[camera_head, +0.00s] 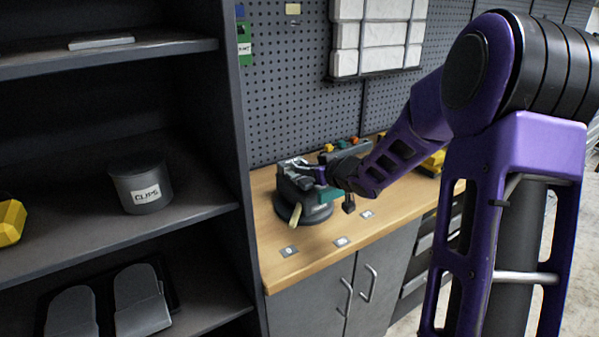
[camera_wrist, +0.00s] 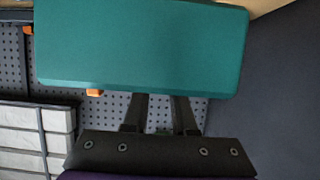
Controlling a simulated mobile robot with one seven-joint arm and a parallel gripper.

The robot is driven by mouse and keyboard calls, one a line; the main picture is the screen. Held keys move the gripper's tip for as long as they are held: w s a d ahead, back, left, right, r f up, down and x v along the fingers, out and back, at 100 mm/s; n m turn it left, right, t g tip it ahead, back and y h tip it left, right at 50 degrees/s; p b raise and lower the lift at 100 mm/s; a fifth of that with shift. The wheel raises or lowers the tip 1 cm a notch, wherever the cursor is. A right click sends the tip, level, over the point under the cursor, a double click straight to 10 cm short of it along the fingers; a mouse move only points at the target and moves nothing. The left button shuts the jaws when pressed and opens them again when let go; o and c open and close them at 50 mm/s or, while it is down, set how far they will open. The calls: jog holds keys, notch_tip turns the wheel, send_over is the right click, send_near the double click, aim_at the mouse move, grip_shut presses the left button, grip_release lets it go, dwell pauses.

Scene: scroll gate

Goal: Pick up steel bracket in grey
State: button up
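Pale grey metal (camera_head: 294,163) shows beside my gripper (camera_head: 308,172) on the bench; it may be the steel bracket, but it is too small and covered to be sure. My gripper reaches in from the right, low over a dark round-based object (camera_head: 313,213). A teal block (camera_wrist: 140,45) fills the upper middle of the wrist view and hides the fingertips. A teal patch (camera_head: 327,194) also shows by my wrist in the head view. The two dark fingers show a narrow gap between them below the block. Whether they grip anything is hidden.
The wooden bench (camera_head: 385,210) carries small labels and yellow items. A pegboard (camera_head: 290,100) stands behind it. A dark shelf unit (camera_head: 235,130) on the left holds a tin marked CLIPS (camera_head: 140,185), a flat pale grey piece (camera_head: 100,41) and grey curved pieces (camera_head: 140,300).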

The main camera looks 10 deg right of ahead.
jog(key=x, duration=0.4)
jog(key=shift+w+a+b, duration=0.2)
jog(key=shift+b, duration=0.1)
jog(key=shift+c, duration=0.3)
grip_shut()
dwell(0.9)
